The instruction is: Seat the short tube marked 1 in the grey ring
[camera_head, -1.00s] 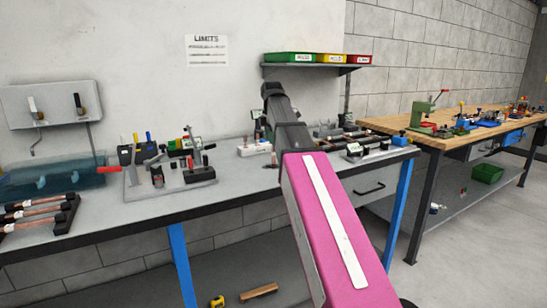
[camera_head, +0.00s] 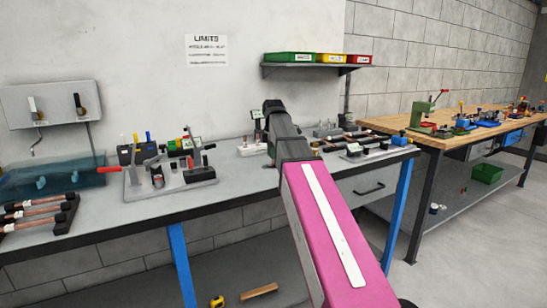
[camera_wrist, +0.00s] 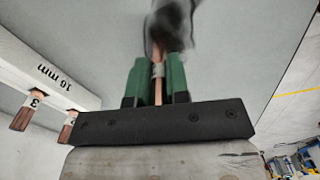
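In the wrist view my gripper (camera_wrist: 158,76) has its green fingers closed on a slim copper tube (camera_wrist: 158,92), with a paler band partway along it. A mark 1 on this tube cannot be read. A blurred dark thing (camera_wrist: 172,24) covers its far end; whether they touch I cannot tell. In the head view my arm hides the fingers and tube, above the left bench. A small dark upright cylinder (camera_head: 158,181) stands on a grey fixture plate (camera_head: 170,192) left of my arm; I cannot tell whether it is the grey ring.
A white block (camera_wrist: 45,72) marked 16 mm, with copper pieces marked 3, is left of my gripper in the wrist view. Copper tubes lie on a black rack (camera_head: 68,214). A blue-green tank (camera_head: 50,180) stands behind. The bench (camera_head: 120,215) front is mostly clear.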

